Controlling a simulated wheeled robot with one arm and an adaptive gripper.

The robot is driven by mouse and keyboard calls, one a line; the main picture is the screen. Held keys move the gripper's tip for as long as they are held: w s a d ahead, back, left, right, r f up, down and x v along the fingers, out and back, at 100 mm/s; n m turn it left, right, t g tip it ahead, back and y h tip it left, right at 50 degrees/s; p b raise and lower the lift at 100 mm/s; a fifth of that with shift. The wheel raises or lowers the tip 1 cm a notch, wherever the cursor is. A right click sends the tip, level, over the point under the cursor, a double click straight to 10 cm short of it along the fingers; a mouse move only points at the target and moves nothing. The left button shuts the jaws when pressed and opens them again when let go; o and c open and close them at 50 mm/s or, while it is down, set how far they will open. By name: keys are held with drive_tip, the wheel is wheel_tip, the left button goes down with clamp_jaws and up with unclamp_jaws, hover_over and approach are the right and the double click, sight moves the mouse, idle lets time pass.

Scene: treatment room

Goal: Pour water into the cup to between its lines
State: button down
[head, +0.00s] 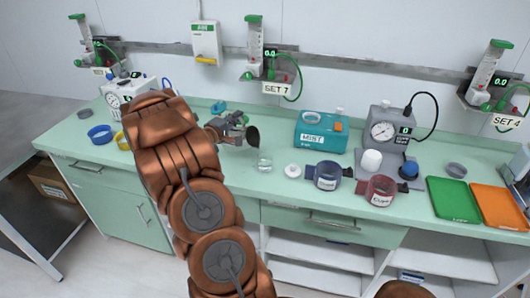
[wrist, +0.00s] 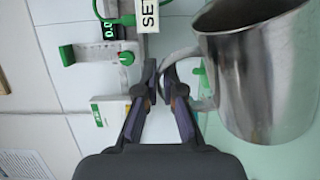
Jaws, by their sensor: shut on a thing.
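My gripper (head: 232,122) is shut on the handle of a metal jug (head: 252,135) above the counter. The wrist view shows the fingers (wrist: 163,85) on the handle loop and the shiny steel jug body (wrist: 265,75) at the right. In the head view the jug looks tilted, its dark mouth towards the right. A small clear cup (head: 265,161) stands upright on the counter, just below and slightly right of the jug's mouth. No stream of water can be made out. The cup's lines and water level are too small to read.
A white round lid-like piece (head: 292,170) lies right of the cup. Further right are a blue cuff (head: 327,176), a red cuff (head: 378,190), a teal MIST box (head: 320,132), a grey gauge unit (head: 388,133), a green tray (head: 453,200) and an orange tray (head: 500,206).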

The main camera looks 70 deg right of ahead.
drive_tip(key=shift+w+f+n+p, duration=0.35)
drive_tip(key=shift+w+n+p, duration=0.25)
drive_tip(key=shift+p, duration=1.4)
drive_tip(key=shift+f, duration=0.15)
